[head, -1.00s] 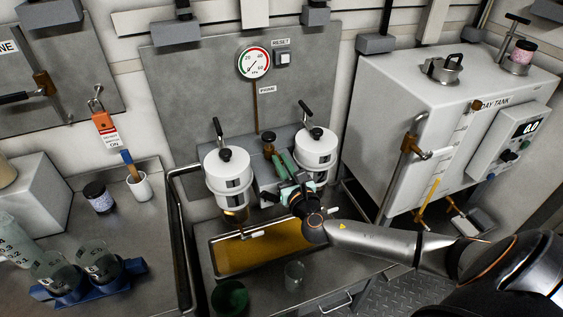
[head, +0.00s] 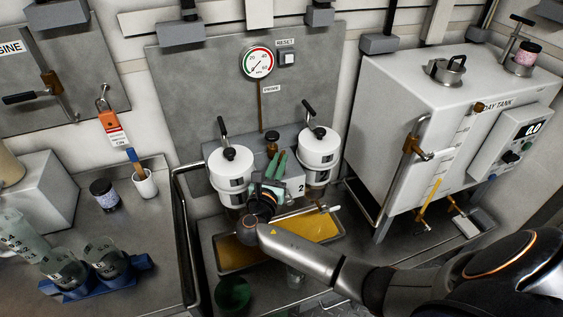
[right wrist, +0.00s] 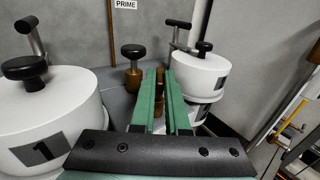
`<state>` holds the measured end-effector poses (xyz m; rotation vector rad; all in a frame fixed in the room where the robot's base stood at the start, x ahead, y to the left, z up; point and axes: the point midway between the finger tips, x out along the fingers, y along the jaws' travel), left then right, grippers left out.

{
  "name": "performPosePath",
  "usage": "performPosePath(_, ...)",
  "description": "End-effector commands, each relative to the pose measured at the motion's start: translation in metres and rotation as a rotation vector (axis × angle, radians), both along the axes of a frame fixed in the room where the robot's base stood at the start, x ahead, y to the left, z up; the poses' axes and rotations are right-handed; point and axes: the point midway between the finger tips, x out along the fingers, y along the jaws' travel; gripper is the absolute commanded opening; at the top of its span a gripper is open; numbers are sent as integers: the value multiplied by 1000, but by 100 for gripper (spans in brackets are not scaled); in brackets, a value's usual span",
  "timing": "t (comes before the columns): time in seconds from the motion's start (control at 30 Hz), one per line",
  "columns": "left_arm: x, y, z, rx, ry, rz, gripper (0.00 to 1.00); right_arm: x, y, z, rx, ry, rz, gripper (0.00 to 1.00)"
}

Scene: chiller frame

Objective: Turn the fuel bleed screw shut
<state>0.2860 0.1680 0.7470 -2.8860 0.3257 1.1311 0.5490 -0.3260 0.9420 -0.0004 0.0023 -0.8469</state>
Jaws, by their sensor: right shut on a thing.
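My right gripper (head: 279,160) reaches in between the two white filter housings, its green fingers pointing at the back panel. My left gripper is not in view.
White housings stand close on the left (head: 229,168) and right (head: 320,150), each with a T-handle. A tray (head: 226,268) of yellow liquid lies below my wrist. The white day tank (head: 400,90) stands to the right. A gauge (head: 258,62) hangs behind.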

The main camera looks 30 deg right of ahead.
Motion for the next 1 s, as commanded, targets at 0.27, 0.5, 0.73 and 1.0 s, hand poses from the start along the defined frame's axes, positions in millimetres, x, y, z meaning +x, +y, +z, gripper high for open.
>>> performPosePath(0.27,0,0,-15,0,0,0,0,5,4,-2,1,-1,-192,0)
performPosePath(0.5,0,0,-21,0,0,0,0,6,4,-1,-1,-3,-283,0)
performPosePath(0.73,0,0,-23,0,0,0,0,7,4,0,-2,-3,-313,0)
performPosePath(1.0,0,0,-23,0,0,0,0,7,3,1,-2,-4,-315,0)
